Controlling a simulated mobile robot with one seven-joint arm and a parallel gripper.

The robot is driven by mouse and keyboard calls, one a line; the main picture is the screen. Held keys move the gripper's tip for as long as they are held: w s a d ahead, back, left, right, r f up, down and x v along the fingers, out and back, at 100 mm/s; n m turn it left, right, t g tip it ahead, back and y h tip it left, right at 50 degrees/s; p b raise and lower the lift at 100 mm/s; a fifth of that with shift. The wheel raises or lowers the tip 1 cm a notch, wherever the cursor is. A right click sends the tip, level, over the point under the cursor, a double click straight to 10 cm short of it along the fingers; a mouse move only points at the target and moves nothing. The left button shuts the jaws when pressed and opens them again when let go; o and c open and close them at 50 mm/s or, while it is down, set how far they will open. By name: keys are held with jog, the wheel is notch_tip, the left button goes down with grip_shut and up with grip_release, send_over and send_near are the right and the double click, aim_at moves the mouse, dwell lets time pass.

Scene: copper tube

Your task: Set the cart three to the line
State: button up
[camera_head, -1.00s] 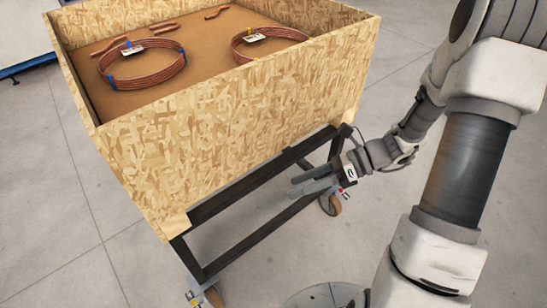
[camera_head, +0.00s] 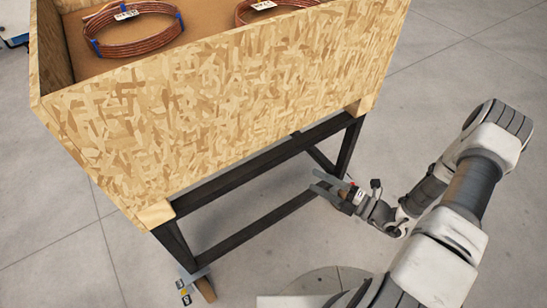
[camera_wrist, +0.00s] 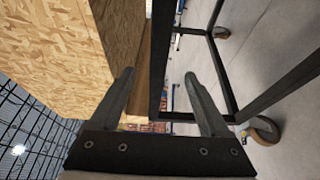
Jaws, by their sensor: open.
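The cart is a large chipboard box (camera_head: 220,100) on a black metal frame (camera_head: 255,217) with castors. Inside the box lie two coils of copper tube, the left one (camera_head: 135,47) with blue ties and a white label, the right one (camera_head: 255,8) partly cut off by the picture's top edge. My gripper (camera_head: 322,183) is open and empty beside the frame's right end, below the box. In the wrist view my gripper's fingers (camera_wrist: 158,90) are spread apart, with the frame (camera_wrist: 213,75) beyond them. I cannot tell whether they touch it.
A front castor (camera_head: 205,288) with a small yellow-and-black part beside it shows at lower left. Another castor (camera_wrist: 263,131) shows in the wrist view. Bare grey concrete floor (camera_head: 460,80) lies to the right. No line on the floor can be made out except slab joints.

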aim_at(278, 161)
jog(key=b+x, duration=0.3)
jog(key=x, duration=1.3)
jog(key=shift+a, duration=0.15)
grip_shut()
dwell(0.7)
